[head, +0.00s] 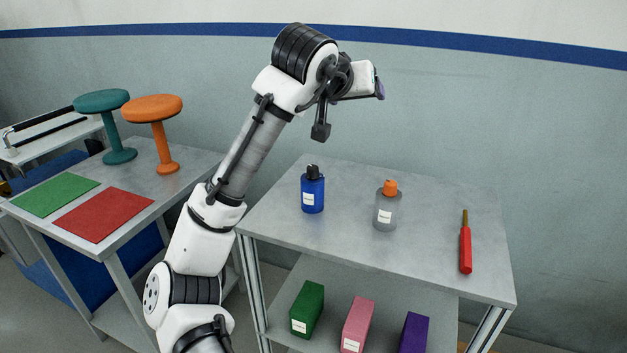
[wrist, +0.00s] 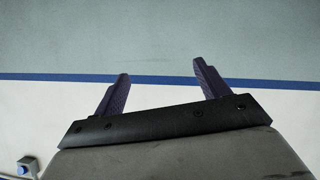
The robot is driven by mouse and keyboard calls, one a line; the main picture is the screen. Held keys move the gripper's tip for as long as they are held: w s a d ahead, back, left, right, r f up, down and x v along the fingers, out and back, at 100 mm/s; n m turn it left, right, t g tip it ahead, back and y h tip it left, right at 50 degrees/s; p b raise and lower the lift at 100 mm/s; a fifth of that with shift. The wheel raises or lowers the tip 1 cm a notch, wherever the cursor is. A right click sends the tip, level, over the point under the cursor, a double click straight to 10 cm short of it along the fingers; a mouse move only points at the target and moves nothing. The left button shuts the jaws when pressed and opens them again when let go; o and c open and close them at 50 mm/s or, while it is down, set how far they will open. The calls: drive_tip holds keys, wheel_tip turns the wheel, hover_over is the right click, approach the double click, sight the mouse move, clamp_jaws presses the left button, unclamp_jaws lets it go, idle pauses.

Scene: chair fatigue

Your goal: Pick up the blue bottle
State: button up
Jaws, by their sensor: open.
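The blue bottle (head: 312,194) stands upright on the grey table, near its left back part. It has a black cap and a white label. My gripper (head: 380,87) is raised well above the table, up and to the right of the bottle, and does not touch it. In the wrist view my gripper (wrist: 163,80) shows two dark purple fingers spread apart with nothing between them. The wrist view faces the wall, and the bottle is not in it.
A clear bottle with an orange cap (head: 386,208) and a red-handled tool (head: 465,246) share the table (head: 340,237). Green (head: 307,309), pink (head: 357,325) and purple (head: 413,334) boxes stand on the lower shelf. Teal (head: 103,102) and orange (head: 154,109) stools stand on the left table.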

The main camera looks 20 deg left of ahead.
wheel_tip(320, 180, down, 4)
drive_tip(key=a+n+g+y, duration=0.1)
drive_tip(key=a+g, duration=0.1)
drive_tip(key=g, duration=0.1)
drive_tip(key=n+g+y, duration=0.2)
drive_tip(key=g, duration=0.3)
approach(313, 178)
drive_tip(key=p+x, duration=0.1)
drive_tip(key=x, duration=0.5)
drive_tip(key=shift+w+a+f, duration=0.25)
drive_tip(key=shift+w+f, duration=0.05)
drive_tip(key=shift+p+x, duration=1)
drive_tip(key=shift+x, duration=1.95)
drive_tip(key=shift+c, duration=0.4)
drive_tip(key=c, duration=1.2)
drive_tip(key=shift+c, duration=0.5)
drive_tip(key=shift+r, duration=0.15)
